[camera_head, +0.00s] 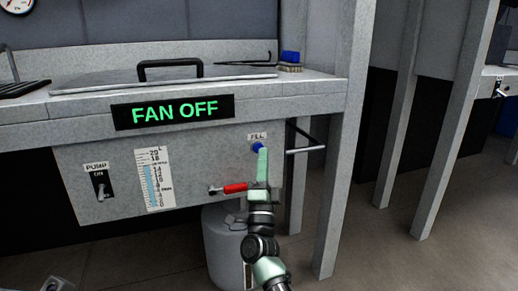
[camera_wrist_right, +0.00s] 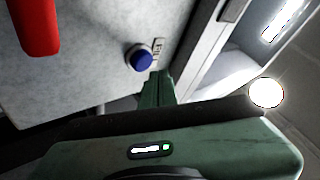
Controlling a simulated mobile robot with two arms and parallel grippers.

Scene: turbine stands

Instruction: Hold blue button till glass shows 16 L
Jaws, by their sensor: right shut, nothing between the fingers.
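The blue button (camera_head: 257,147) sits under a FILL label on the right of the grey front panel. It also shows in the right wrist view (camera_wrist_right: 140,59), just beyond the fingertips. My right gripper (camera_head: 263,152) is shut and empty, its tips at the button in the head view. I cannot tell whether they touch or press it. The sight glass (camera_head: 154,180) is a white scale on the panel's left half with pale blue liquid in it. The level looks to be in the upper part, below the top marks; the exact figure is too small to read.
A red-handled valve (camera_head: 235,188) sits left of my right wrist. A PUMP switch (camera_head: 100,185) is at the panel's left. A FAN OFF display (camera_head: 174,111) is above. A grey drum (camera_head: 222,235) stands below, and a bar (camera_head: 306,150) sticks out right of the button.

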